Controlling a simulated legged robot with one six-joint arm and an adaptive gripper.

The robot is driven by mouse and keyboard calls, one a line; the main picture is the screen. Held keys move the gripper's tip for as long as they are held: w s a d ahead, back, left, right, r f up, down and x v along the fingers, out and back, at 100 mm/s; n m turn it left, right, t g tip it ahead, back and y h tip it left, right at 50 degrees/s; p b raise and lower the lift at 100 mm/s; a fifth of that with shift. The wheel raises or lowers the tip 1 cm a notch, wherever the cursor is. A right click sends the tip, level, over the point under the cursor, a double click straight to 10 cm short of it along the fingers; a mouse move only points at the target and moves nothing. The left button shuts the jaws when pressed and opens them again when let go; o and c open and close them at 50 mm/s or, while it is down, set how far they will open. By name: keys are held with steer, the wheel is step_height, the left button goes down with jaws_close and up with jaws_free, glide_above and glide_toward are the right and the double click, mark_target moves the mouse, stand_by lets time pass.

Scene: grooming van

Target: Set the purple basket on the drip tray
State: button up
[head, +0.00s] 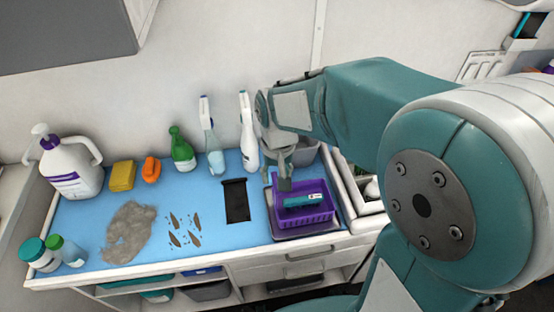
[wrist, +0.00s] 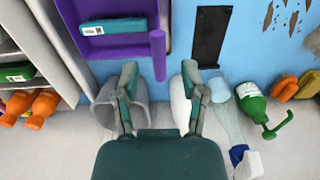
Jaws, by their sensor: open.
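The purple basket (head: 318,213) sits on a shallow grey tray (head: 322,230), apparently the drip tray, at the right end of the blue counter mat. A teal item with a white label lies in the basket. My gripper (head: 285,184) is at the basket's back left rim, its fingers pointing down. In the wrist view the purple basket (wrist: 120,45) is at the upper left, with a purple bar near my open gripper (wrist: 158,76).
A black slotted strip (head: 236,200) lies left of the basket. Two spray bottles, a green bottle (head: 181,150) and a grey tub (head: 304,152) stand along the back. Fur (head: 128,232) lies on the mat's left part. A shelf rack (wrist: 30,45) stands beside the basket.

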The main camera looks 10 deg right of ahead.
step_height(320, 180, up, 6)
steer(key=shift+f, duration=0.25)
steer(key=s+d+r+t, duration=0.2)
steer(key=s+d+r, duration=0.1)
steer(key=s, duration=0.3)
steer(key=s+d+r+t, duration=0.2)
steer(key=s+d+t, duration=0.1)
steer(key=s, duration=0.4)
steer(key=shift+d+r+t, duration=0.3)
steer(key=shift+d+r, duration=0.1)
steer(key=shift+d, duration=0.1)
